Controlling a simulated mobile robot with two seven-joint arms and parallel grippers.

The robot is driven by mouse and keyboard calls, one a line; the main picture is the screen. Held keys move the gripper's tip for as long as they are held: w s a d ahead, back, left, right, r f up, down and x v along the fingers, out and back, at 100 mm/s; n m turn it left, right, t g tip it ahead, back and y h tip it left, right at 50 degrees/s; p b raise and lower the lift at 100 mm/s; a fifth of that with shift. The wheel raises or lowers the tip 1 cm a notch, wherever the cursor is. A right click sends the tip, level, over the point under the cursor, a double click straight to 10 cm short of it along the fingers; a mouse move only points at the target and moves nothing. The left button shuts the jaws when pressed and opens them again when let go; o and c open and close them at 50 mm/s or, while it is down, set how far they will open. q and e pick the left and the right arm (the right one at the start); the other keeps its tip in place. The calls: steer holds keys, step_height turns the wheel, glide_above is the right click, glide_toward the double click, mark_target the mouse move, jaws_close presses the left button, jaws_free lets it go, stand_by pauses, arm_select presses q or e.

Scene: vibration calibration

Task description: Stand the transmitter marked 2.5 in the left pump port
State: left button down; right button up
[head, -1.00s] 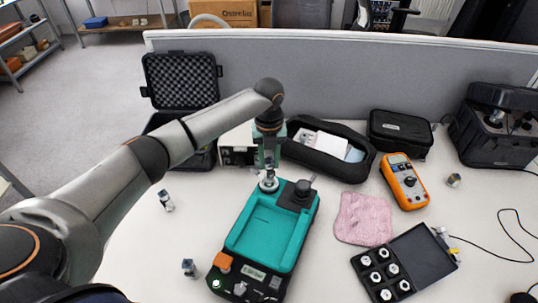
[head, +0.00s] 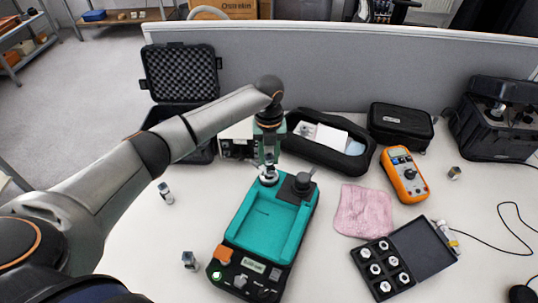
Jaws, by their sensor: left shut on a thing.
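The teal and black pump (head: 262,226) stands on the table in front of me. A silver transmitter (head: 268,175) is at its back left port, beneath my left gripper (head: 267,160). My left gripper points down and is shut on the transmitter's upper part. The port is mostly hidden by the transmitter, so I cannot tell how fully it is seated; it looks upright. The marking 2.5 cannot be read. A black knob-like fitting (head: 300,184) is at the pump's back right. My right gripper is not in view.
Small silver parts stand at left (head: 165,193) and front left (head: 189,260). A pink cloth (head: 363,211), an orange multimeter (head: 405,176) and a black case of several fittings (head: 424,252) lie right. Open cases and a grey partition (head: 340,65) are behind.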

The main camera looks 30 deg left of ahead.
arm_select(q)
steer(key=shift+f, duration=0.1)
steer(key=c, duration=0.5)
jaws_free()
